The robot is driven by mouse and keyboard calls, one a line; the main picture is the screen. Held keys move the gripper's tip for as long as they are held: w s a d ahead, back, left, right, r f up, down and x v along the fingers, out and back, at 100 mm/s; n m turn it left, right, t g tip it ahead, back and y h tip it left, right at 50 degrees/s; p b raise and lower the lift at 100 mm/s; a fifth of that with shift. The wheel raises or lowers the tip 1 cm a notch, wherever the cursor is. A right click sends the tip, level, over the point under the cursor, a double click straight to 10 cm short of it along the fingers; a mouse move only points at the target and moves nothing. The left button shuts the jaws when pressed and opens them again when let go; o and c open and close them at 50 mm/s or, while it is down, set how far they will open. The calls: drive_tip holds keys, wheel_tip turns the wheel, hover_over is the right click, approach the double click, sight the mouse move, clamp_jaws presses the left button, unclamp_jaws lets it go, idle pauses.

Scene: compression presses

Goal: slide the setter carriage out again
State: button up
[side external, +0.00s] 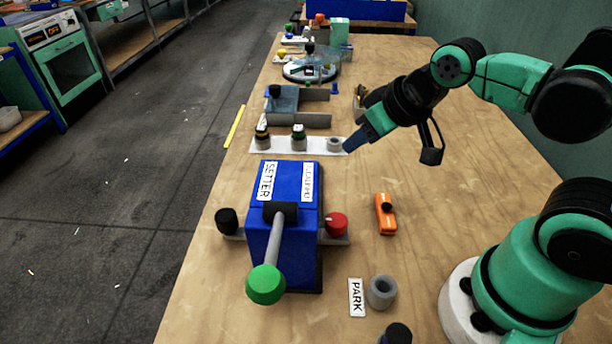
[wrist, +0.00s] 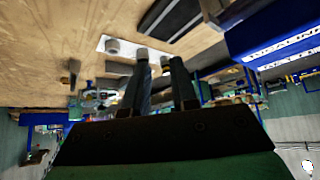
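The blue press (side external: 285,215) marked SETTER stands mid-table in the side view. A lever with a green knob (side external: 266,284) hangs over its front. A grey slide sticks out on both sides, with a black knob (side external: 227,221) at left and a red knob (side external: 336,224) at right; I cannot tell which part is the carriage. The press also shows upside down in the wrist view (wrist: 270,28). My gripper (side external: 349,145) is above the table, behind and right of the press, beside the white strip and apart from the press. In the wrist view my gripper (wrist: 160,58) has its fingers apart, with nothing held between them.
A white strip (side external: 282,146) behind the press bears two dark posts and a grey ring (side external: 334,144). An orange block (side external: 386,213) lies right of the press. A PARK label (side external: 356,297) and grey ring (side external: 382,291) are in front. Blue-grey fixtures (side external: 284,101) stand farther back.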

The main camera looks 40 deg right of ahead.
drive_tip(key=o, duration=0.3)
drive_tip(key=shift+r, duration=0.3)
drive_tip(key=o, duration=0.4)
wheel_tip(320, 180, up, 4)
drive_tip(key=shift+r, duration=0.1)
drive_tip(key=shift+c, duration=0.2)
drive_tip(key=w+a+r+g, duration=0.2)
drive_tip(key=w+a+r, duration=0.1)
drive_tip(key=a, duration=0.1)
drive_tip(key=g, duration=0.5)
hover_over(225, 215)
wheel_tip(225, 215, down, 3)
wheel_tip(225, 215, down, 14)
drive_tip(key=shift+r, duration=0.1)
drive_tip(key=shift+f, duration=0.45)
clamp_jaws()
